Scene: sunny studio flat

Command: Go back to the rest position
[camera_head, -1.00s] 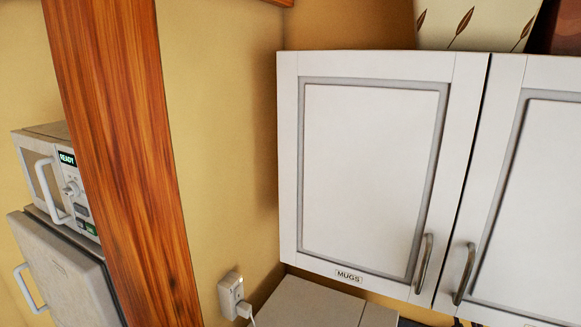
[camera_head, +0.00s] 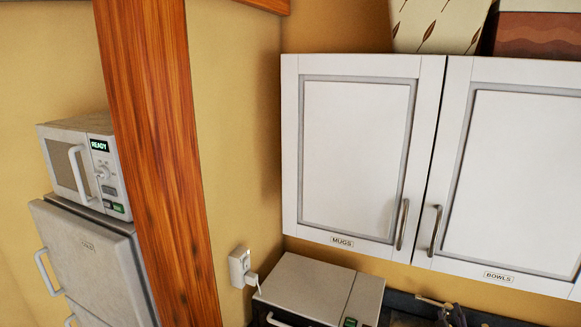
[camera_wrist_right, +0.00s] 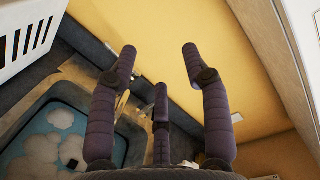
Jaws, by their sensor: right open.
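My right gripper (camera_wrist_right: 160,52) is open and empty in the wrist view, with its dark purple fingers spread and a yellow wall beyond them. In the head view only a small dark part of this gripper (camera_head: 455,314) shows at the bottom edge, below the wall cabinet. My left gripper is not in view.
A white wall cabinet (camera_head: 354,150) labelled MUGS and BOWLS is shut. Below it is a grey appliance (camera_head: 308,288). A wooden post (camera_head: 158,160) stands before a microwave (camera_head: 80,165) on a fridge (camera_head: 90,260). The wrist view shows a sink (camera_wrist_right: 125,145) with blue water and foam.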

